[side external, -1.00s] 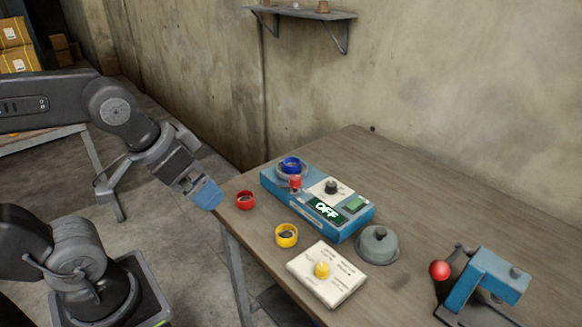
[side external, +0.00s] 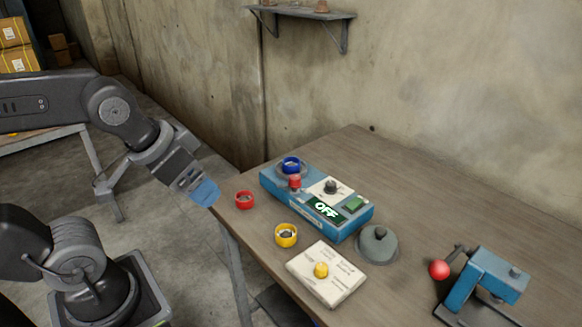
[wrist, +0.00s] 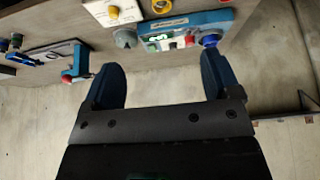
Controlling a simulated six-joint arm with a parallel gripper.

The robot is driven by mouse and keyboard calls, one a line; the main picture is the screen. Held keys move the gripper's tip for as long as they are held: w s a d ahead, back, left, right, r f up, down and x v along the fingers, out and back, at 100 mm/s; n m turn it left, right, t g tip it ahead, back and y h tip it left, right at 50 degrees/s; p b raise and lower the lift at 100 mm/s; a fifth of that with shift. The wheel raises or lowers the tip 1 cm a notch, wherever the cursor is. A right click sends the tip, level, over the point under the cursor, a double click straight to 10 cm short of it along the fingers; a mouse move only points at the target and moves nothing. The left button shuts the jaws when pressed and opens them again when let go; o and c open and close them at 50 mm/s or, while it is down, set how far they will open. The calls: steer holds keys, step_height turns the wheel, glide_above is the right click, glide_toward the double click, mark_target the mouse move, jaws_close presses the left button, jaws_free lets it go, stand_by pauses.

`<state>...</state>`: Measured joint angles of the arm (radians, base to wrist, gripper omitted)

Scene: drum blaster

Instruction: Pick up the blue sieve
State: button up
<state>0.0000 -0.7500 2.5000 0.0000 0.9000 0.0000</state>
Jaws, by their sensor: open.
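The blue sieve (side external: 291,164) is a small dark-blue ring sitting on the round seat at the far left end of the blue machine (side external: 316,199). In the wrist view the blue sieve (wrist: 210,39) shows near the top right, just beyond the right finger's tip. My gripper (side external: 206,192) has blue fingers and hangs off the table's left edge, apart from the sieve and to its lower left. In the wrist view my gripper (wrist: 162,68) is open, with nothing between its fingers.
A red sieve (side external: 245,200) and a yellow sieve (side external: 286,235) stand on the table (side external: 420,190) before the machine. A red knob (side external: 295,182) is close beside the blue sieve. A grey lid (side external: 377,245), a white box (side external: 327,274) and a blue lever press (side external: 487,281) stand to the right.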

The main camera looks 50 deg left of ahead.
steer(key=shift+r, duration=0.1)
steer(key=w+a+r+n+g, duration=0.1)
steer(key=w+a+r+n, duration=0.2)
steer(key=w, duration=0.5)
steer(key=n+g, duration=0.5)
steer(key=n, duration=0.6)
glide_above(292, 161)
steer(key=s+d, duration=0.2)
step_height(292, 161, down, 15)
steer(key=shift+s+a+f, duration=0.1)
steer(key=shift+f, duration=0.1)
steer(key=shift+d+f, duration=0.15)
steer(key=shift+f, duration=1.2)
steer(key=shift+d+f, duration=0.15)
steer(key=shift+f, duration=1.15)
steer(key=shift+c, duration=0.4)
